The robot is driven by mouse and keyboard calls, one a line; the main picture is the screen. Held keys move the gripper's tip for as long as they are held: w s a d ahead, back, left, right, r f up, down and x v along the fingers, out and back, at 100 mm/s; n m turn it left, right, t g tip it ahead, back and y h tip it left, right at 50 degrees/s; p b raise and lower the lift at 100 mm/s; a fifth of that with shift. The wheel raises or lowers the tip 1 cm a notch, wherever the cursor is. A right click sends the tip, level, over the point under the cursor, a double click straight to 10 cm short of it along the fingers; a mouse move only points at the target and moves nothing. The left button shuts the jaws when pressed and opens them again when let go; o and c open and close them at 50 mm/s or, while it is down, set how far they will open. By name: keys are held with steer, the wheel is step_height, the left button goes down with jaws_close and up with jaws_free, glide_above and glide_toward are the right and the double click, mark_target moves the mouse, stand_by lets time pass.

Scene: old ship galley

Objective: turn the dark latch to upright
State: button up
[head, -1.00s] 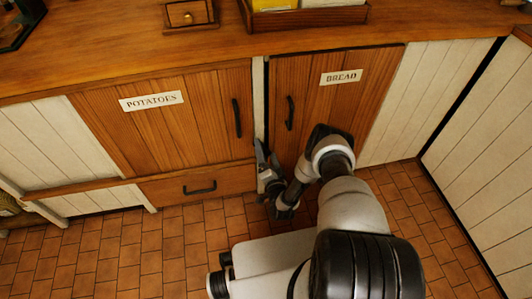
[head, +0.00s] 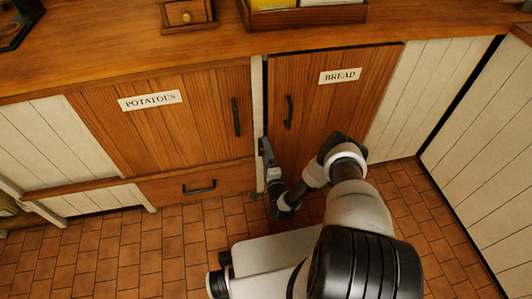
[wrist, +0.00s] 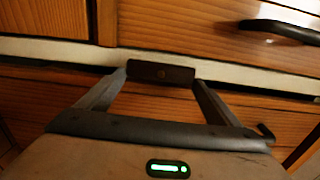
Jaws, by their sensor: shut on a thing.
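The dark latch (wrist: 161,73) is a small brown-black block with a screw in its middle. In the wrist view it sits on the pale strip and lies nearly parallel to it. My gripper (wrist: 162,77) is shut on it, with one finger at each end of the block. In the head view my gripper (head: 264,147) is against the narrow upright strip (head: 257,110) between the two cupboard doors. The latch is hidden there behind my gripper. The bread door (head: 325,110) is to the right of the strip and looks closed.
The potatoes door (head: 180,125) has a dark handle (head: 236,117), also in the wrist view (wrist: 283,30). A drawer (head: 165,190) lies below it. The bread door's handle (head: 288,112) is close to my gripper. The wooden counter (head: 200,55) juts above. Tiled floor (head: 110,255) is clear at left.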

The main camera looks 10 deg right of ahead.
steer(key=shift+w+r, duration=0.1)
steer(key=o, duration=0.9)
